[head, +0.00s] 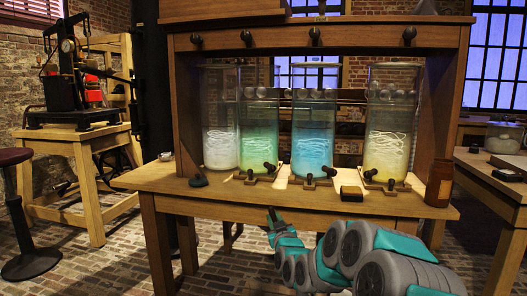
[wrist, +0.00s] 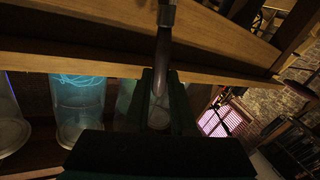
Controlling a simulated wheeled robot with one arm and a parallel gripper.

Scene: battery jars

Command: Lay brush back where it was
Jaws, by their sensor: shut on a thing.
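The brush (wrist: 163,50) shows in the wrist view as a dark, reddish-brown handle with a grey metal band at its far end. My gripper (wrist: 162,100) is shut on it, with the handle running between the two dark fingers. In the head view my gripper (head: 275,222) is at the front edge of the wooden table (head: 160,182), left of the middle. I cannot clearly make out the brush there, and its bristles are not clear in either view.
Glass jars stand in a row on the table: clear (head: 221,148), green (head: 258,145), blue (head: 313,147) and yellow (head: 386,150). Small dark clamps stand in front of them. A dark block (head: 351,193) and a brown bottle (head: 440,183) are at the right. The left front of the tabletop is mostly clear.

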